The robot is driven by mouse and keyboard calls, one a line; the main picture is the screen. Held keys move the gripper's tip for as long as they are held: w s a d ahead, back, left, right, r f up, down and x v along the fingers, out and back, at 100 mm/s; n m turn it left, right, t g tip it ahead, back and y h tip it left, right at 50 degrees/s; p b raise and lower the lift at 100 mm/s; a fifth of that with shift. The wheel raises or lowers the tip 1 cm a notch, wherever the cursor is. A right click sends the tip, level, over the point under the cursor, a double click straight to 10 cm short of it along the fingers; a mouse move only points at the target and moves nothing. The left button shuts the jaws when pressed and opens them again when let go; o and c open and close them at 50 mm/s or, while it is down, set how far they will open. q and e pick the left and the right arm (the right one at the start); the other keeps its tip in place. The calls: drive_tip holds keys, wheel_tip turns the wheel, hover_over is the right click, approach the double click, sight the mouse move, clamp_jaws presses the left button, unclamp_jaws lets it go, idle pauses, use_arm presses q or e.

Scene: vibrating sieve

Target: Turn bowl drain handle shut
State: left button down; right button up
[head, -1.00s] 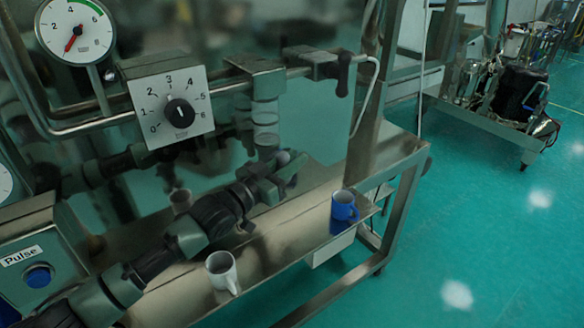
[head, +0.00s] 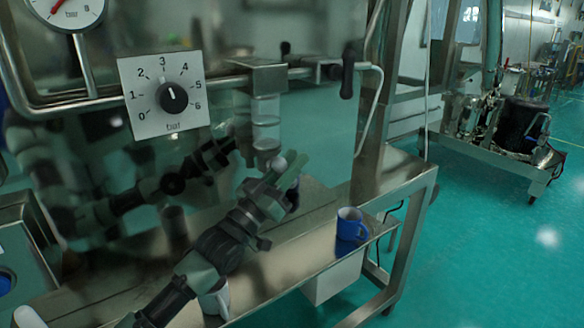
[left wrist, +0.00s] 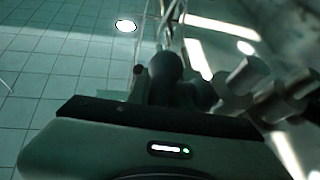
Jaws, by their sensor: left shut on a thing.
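A clear bowl (head: 265,122) hangs under a metal block on the pipe, with a metal drain fitting at its bottom. A small pale round knob (head: 278,163), which looks like the end of the drain handle, shows at my fingers just below the bowl. My left gripper (head: 288,175) reaches up from the lower left and is shut on this handle. The fingers hide most of the handle, so its turn angle cannot be told. In the left wrist view, a dark rounded shape (left wrist: 165,68) stands just beyond the gripper body. My right gripper is not in view.
A blue mug (head: 350,224) stands on the metal shelf right of my gripper. A white mug (head: 217,302) is partly hidden by my left arm. A dial (head: 173,98) points near 3. A black lever (head: 348,70) hangs at the pipe's right end. A shiny panel behind reflects my arm.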

use_arm(q)
drive_tip(key=shift+r, duration=0.15)
drive_tip(key=c, duration=1.4)
unclamp_jaws()
drive_tip(key=shift+o, duration=0.6)
drive_tip(key=shift+w+d, duration=0.1)
drive_tip(key=shift+f, duration=0.2)
drive_tip(key=b+v, duration=0.2)
drive_tip(key=v, duration=0.5)
drive_tip(key=shift+s+a+b, duration=0.2)
drive_tip(key=shift+s+b, duration=0.05)
drive_tip(key=shift+b, duration=0.05)
drive_tip(key=shift+f, duration=0.1)
